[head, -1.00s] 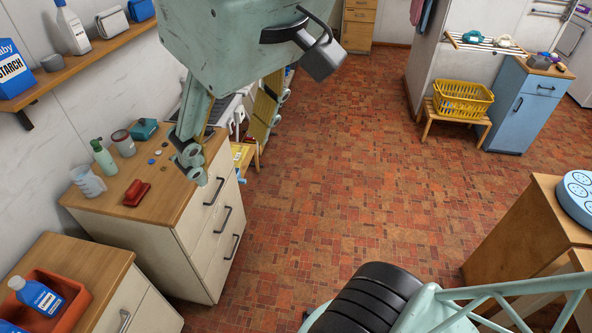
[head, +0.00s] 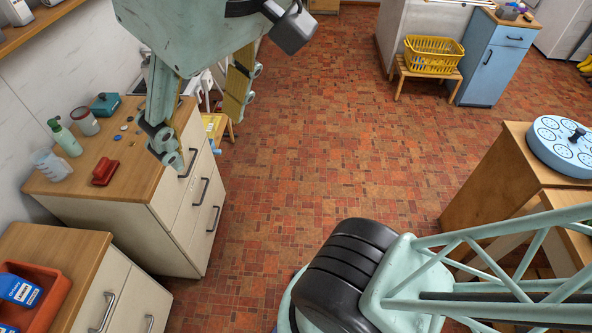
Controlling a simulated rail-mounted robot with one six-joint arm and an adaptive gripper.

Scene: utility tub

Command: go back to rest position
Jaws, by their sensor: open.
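My gripper (head: 205,122) hangs from the top left of the head view, pale green with two fingers spread wide apart. It is open, and nothing shows between the fingers. In the picture, the nearer finger overlaps the front edge of the wood-topped drawer cabinet (head: 178,222). The farther finger shows over the floor side beyond the cabinet. I cannot tell how high the gripper is above the cabinet top.
The cabinet holds a red brush (head: 105,171), a spray bottle (head: 66,140), a jug (head: 52,165) and a teal item (head: 105,104). A yellow basket (head: 434,55) sits on a stool. A blue disc-shaped thing (head: 562,146) lies on a right wooden unit. The tiled floor (head: 310,140) between is clear.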

